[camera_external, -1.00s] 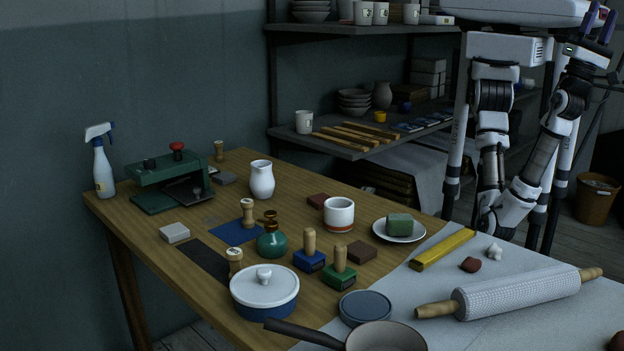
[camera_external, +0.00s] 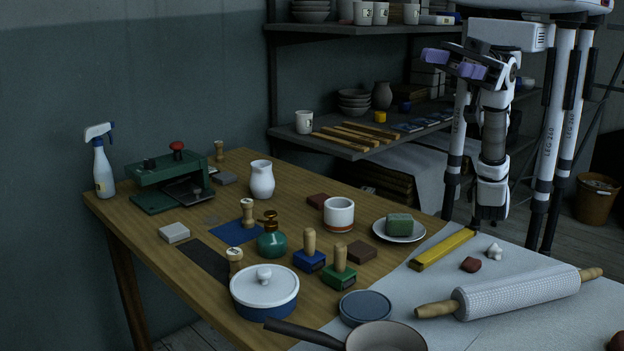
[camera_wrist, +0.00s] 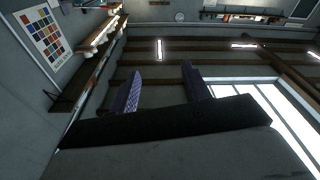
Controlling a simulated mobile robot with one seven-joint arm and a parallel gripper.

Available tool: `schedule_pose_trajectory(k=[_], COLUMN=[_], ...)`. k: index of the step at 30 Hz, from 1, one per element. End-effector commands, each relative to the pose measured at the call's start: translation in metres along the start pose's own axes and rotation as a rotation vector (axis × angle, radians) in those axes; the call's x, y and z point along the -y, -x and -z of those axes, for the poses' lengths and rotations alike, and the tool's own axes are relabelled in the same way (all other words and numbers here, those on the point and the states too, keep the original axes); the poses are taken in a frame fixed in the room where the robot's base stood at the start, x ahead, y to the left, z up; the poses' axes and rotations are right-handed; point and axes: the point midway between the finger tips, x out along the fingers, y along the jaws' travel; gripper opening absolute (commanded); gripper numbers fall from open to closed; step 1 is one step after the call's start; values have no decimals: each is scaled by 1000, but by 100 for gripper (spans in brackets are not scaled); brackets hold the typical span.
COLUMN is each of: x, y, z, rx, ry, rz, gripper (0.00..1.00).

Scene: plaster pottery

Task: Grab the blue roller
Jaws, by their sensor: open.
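A blue stamp-like block with an upright wooden handle (camera_external: 309,254) stands mid-table, left of a green one of the same shape (camera_external: 339,270). It is the closest match to a blue roller; I cannot tell if it rolls. A large white textured rolling pin with wooden handles (camera_external: 520,293) lies on the pale cloth at the right. My gripper (camera_external: 454,63) is raised high beyond the table, far from these things, its purple fingers pointing left. In the wrist view, the fingers of my gripper (camera_wrist: 161,90) are apart with nothing between them; no table object shows there.
Shelves (camera_external: 360,144) stand behind the table.

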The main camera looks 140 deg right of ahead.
Motion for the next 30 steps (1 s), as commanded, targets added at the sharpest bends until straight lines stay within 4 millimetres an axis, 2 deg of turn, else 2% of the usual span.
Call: schedule_pose_trajectory(k=[1, 4, 6, 9, 10, 13, 18, 30], x=[-33, -89, -120, -148, -153, -162, -165, -160], y=[-20, -34, -30, -11, -5, 15, 30, 15], z=[-36, -115, -166, -222, -234, -264, -287, -352], rx=[153, 479, 698, 965, 1031, 1203, 1328, 1335], ry=[-18, -83, -148, -250, -279, -359, -420, -421], rz=[-56, -146, -194, -232, -238, -246, -247, -244], gripper=[48, 48, 48, 48, 48, 48, 48, 48])
